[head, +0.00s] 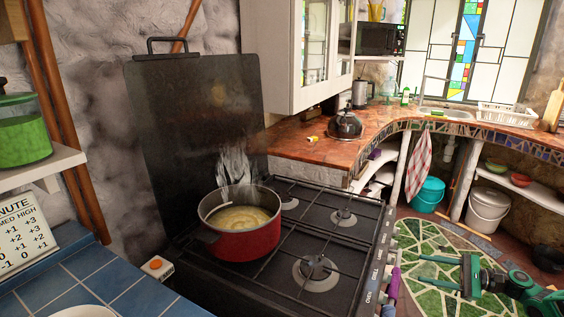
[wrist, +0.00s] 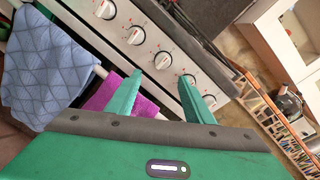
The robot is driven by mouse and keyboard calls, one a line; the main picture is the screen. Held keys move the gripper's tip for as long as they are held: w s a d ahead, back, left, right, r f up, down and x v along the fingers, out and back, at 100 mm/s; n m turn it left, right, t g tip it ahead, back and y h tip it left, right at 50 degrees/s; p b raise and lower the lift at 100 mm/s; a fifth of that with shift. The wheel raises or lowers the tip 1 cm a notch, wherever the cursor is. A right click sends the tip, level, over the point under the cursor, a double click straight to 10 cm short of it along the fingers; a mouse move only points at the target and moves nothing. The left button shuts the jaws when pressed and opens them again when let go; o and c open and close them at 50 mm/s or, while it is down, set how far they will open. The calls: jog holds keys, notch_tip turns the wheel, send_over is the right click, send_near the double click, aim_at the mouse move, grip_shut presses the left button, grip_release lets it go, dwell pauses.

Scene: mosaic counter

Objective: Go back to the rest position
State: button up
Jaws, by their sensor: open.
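My green gripper (head: 446,273) is at the lower right of the head view, in front of and to the right of the stove. Its two fingers (wrist: 158,92) show apart in the wrist view, with nothing between them. They point toward the stove's front panel with its knobs (wrist: 136,35). In the head view the stove (head: 265,290) carries a red pot (head: 245,242) with a yellowish, steaming content on a left burner.
A blue towel (wrist: 45,65) and a purple cloth (wrist: 140,105) hang at the stove front. A wooden counter (head: 300,148) holds a kettle (head: 346,125). A blue-tiled surface (head: 75,285) lies at left. The green mosaic floor (head: 430,240) right of the stove looks clear.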

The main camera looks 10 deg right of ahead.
jog(key=s+a+r+n+g+h, duration=0.4)
jog(key=s+a+n+g+h, duration=0.25)
jog(key=a+g, duration=0.25)
jog(key=s+a+r+n+h, duration=0.2)
jog(key=s+r+h, duration=0.2)
jog(key=s+r, duration=0.5)
jog(key=s+a+r+n+h, duration=0.2)
jog(key=s+r, duration=0.8)
jog(key=s, duration=0.5)
jog(key=shift+s+a+r+h, duration=0.15)
jog(key=shift+s+a+h, duration=0.35)
jog(key=shift+h, duration=0.55)
jog(key=shift+w+a+n, duration=0.1)
jog(key=shift+w+n, duration=0.05)
jog(key=shift+n, duration=0.1)
jog(key=c, duration=0.4)
